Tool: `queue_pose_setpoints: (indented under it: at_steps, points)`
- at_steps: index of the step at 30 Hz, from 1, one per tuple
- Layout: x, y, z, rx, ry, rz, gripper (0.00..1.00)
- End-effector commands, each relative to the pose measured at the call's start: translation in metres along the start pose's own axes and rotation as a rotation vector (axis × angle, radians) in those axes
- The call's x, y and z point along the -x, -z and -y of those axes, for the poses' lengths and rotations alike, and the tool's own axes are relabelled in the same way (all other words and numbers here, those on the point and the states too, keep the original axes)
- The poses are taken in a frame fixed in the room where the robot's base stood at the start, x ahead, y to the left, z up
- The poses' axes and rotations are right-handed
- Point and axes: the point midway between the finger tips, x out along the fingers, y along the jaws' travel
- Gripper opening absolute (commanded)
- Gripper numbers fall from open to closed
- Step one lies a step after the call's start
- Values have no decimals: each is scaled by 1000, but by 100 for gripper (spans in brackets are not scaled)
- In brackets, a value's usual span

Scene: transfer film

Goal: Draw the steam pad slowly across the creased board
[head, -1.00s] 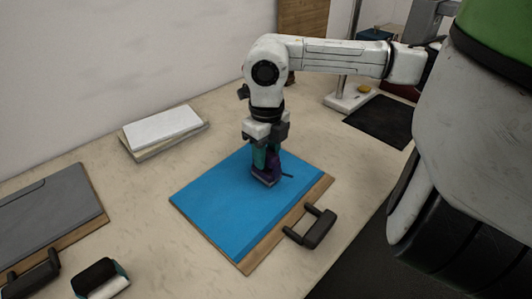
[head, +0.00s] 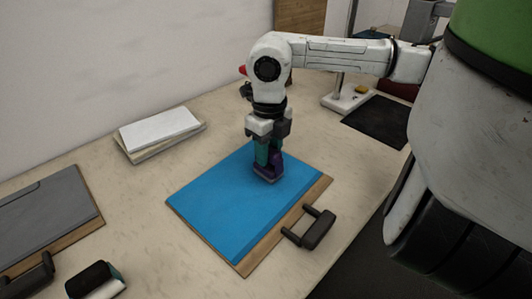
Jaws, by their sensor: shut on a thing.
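The creased board is a blue-faced panel (head: 225,205) with a bare wooden edge and a dark handle (head: 317,229) at its lower right. It lies flat on the table. My gripper (head: 268,158) points down over the board's upper right part. It is shut on a small purple pad (head: 270,173), taken to be the steam pad, which appears to touch the blue face. The fingers and the arm above hide part of the pad. Any crease in the board is too faint to make out.
A grey board with a dark handle (head: 45,215) lies at the left. A black-and-white block (head: 95,281) stands at the lower left. A stack of white sheets (head: 160,132) lies behind. A black mat (head: 376,120) and a stand are at the back right.

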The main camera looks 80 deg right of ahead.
Motion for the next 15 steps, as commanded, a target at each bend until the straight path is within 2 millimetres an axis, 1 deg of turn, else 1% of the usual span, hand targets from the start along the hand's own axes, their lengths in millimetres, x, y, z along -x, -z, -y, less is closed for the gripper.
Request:
queue_pose_setpoints:
  at_steps: [15]
  points:
    - [0, -1, 19, -1, 1, 1, 0]
